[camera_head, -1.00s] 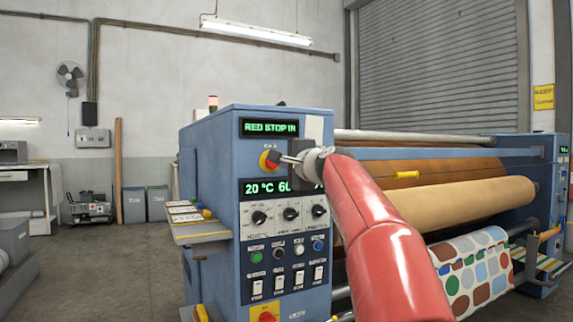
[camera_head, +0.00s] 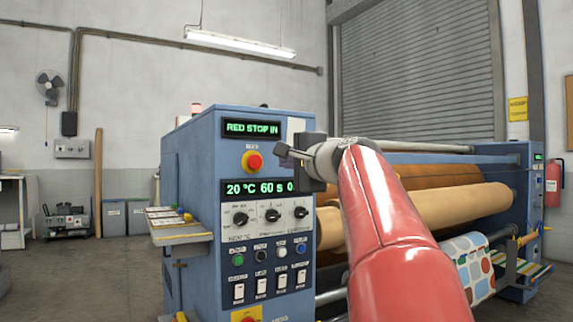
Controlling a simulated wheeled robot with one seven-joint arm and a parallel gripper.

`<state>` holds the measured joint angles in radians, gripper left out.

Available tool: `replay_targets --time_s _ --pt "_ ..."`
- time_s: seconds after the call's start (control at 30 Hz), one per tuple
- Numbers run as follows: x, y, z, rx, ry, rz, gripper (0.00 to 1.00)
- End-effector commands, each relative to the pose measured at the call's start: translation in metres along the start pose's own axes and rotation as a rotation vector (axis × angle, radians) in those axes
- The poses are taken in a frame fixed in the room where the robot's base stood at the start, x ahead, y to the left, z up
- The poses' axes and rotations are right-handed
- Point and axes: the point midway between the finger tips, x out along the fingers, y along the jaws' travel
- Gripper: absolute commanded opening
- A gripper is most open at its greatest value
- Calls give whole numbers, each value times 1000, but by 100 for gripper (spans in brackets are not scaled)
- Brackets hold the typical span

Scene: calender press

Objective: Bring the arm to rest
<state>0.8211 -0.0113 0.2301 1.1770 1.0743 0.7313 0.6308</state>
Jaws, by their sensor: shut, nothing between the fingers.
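My red arm rises from the lower right. My gripper (camera_head: 281,150) is at its end, in front of the press's control panel (camera_head: 263,219), shut and empty. The gripper is to the right of the red stop button (camera_head: 253,161), apart from it in the picture. The button sits on a yellow ring and shows fully. The upper display (camera_head: 252,128) reads "RED STOP IN".
The blue calender press has a large tan roll (camera_head: 450,207) and a dotted fabric (camera_head: 465,262) on the right. A side shelf (camera_head: 180,235) sticks out at the panel's left. A fire extinguisher (camera_head: 553,183) hangs far right.

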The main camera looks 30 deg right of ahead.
Motion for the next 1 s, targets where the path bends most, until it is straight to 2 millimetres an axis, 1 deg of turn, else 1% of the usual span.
replay_targets --time_s 0.3,0.37,0.47,0.57,0.6,0.67,0.7,0.77,0.8,0.87,0.9,0.97,1.0 --pt "0 1 2 -4 -2 4 0" --pt "1 7 8 -21 -8 21 0" --pt "0 32 35 -95 -34 95 0" --pt "-10 80 76 -234 -85 224 0" --pt "-19 103 94 -305 -115 283 0" --pt "-35 140 117 -415 -162 370 0" --pt "-48 164 131 -489 -199 424 0" --pt "-71 200 149 -599 -258 501 0" --pt "-87 225 160 -673 -301 548 0" --pt "-113 261 172 -786 -369 615 0" --pt "-131 285 179 -860 -418 656 0" --pt "-159 319 186 -967 -492 710 0" --pt "-176 341 189 -1036 -543 741 0"
